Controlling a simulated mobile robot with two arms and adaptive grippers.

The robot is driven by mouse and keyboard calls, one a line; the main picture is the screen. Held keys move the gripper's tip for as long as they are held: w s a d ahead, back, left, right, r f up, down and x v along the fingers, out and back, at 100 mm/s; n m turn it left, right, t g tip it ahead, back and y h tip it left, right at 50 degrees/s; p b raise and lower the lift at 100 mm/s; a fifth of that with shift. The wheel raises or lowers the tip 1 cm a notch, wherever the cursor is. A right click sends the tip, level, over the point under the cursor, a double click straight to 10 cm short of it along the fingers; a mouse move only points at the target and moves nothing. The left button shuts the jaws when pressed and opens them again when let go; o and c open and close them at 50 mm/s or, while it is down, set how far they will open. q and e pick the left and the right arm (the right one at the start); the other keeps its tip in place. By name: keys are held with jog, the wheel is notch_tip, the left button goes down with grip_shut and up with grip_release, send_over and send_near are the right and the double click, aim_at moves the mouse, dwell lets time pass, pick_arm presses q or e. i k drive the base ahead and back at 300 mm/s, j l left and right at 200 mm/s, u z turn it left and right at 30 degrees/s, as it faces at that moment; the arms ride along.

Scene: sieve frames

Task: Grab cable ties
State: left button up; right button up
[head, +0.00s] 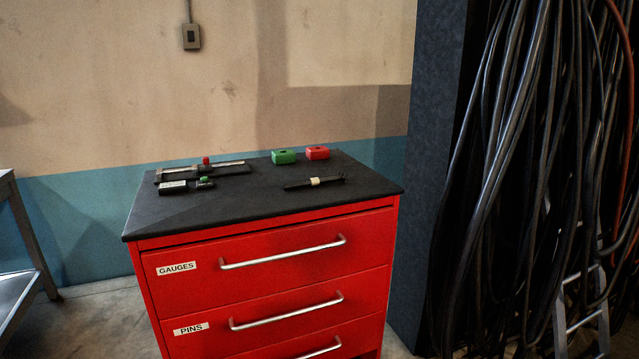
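A thin dark bundle with a pale band around its middle (315,182) lies on the black top of the red cabinet (240,218), right of centre and toward the front. It looks like a bundle of cable ties, though it is too small to be sure. Nothing touches it. Neither of my grippers is in the head view.
A green block (284,156) and a red block (317,152) sit behind the bundle. A caliper-like tool (215,169) and a dark handled tool with a label (174,187) lie at left. Black cables (530,180) hang at right. A metal table (22,245) stands at left.

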aim_at(339, 177)
jog(key=i+j+z, duration=0.15)
jog(key=z, duration=0.25)
jog(key=i+j+z, duration=0.15)
jog(key=z, duration=0.25)
